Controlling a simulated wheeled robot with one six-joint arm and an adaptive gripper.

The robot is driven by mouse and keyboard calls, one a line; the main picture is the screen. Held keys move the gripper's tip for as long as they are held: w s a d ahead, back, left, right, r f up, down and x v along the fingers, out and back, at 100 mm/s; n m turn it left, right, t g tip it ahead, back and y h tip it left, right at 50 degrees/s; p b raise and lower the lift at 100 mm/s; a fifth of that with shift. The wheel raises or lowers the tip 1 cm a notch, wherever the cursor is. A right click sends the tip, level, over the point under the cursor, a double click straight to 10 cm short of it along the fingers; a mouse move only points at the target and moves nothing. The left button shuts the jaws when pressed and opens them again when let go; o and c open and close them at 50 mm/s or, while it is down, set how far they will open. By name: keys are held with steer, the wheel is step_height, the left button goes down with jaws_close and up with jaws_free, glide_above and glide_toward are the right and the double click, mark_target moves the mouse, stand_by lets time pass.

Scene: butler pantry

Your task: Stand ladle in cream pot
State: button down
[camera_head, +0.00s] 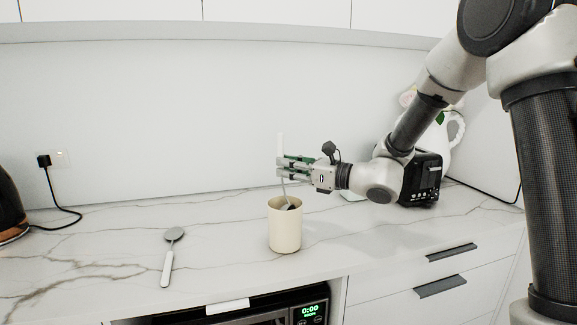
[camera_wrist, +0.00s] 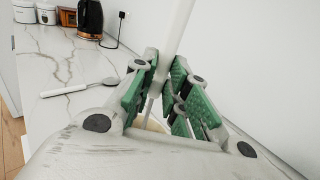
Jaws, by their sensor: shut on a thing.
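The cream pot (camera_head: 285,230) stands upright on the marble counter. My gripper (camera_head: 284,169), with green finger pads, is just above the pot and shut on the pale handle of the ladle (camera_head: 280,145). The handle rises above the fingers, and the thin shaft runs down to a dark head at the pot's mouth, partly inside the rim. How deep it reaches is hidden by the pot wall. In the wrist view the ladle's handle (camera_wrist: 175,28) passes up between the fingers (camera_wrist: 163,88); only a sliver of the pot shows below them.
A grey-headed spoon-like utensil (camera_head: 171,251) lies on the counter (camera_head: 115,220) left of the pot. A dark kettle (camera_head: 10,205) stands at the far left. A black appliance (camera_head: 424,180) and a white jug (camera_head: 453,130) stand at the right. Counter around the pot is clear.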

steer(key=c, duration=1.3)
jaws_free()
steer(key=v, duration=1.2)
